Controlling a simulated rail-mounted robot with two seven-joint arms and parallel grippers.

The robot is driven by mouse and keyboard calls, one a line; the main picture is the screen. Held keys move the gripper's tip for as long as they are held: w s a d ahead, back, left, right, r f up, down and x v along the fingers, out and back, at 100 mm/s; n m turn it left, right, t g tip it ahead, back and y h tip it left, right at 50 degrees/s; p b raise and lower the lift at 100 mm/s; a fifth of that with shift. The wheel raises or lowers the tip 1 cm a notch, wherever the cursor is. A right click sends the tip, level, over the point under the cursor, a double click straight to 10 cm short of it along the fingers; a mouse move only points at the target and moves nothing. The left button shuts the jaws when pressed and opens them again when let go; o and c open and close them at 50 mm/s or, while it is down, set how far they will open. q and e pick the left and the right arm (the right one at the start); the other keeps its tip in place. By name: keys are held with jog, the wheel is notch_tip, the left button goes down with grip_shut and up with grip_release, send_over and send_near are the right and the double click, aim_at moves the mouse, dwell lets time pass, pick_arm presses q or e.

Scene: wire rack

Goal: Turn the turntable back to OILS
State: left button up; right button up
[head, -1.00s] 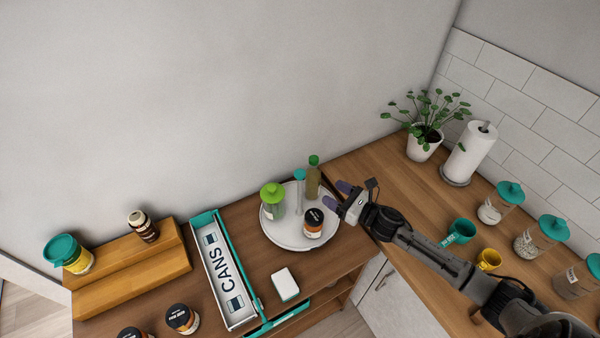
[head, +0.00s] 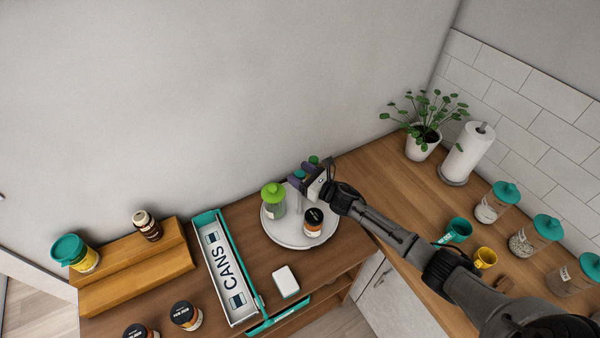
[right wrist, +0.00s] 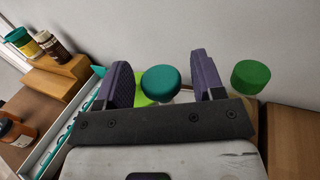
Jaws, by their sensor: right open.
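The round white turntable (head: 285,238) stands on the wooden shelf top by the wall. It bears a jar with a bright green lid (head: 273,198), a dark-lidded jar (head: 314,221), a green-capped bottle and a central post with a teal knob. My right gripper (head: 306,173) is over the far right part of the turntable and partly hides the post and bottle. In the right wrist view its open purple fingers stand either side of the teal knob (right wrist: 160,83), with no clear contact. The bottle's green cap (right wrist: 250,76) is outside the right finger. No OILS label is readable. My left gripper is out of view.
A CANS bin (head: 231,268) lies left of the turntable, with a white block (head: 285,282) in front. A wooden step riser (head: 137,272) stands farther left. A teal mug (head: 457,230) and yellow mug (head: 485,258) stand on the right counter.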

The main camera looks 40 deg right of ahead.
jog(key=shift+w, duration=0.1)
jog(key=shift+c, duration=0.4)
grip_shut()
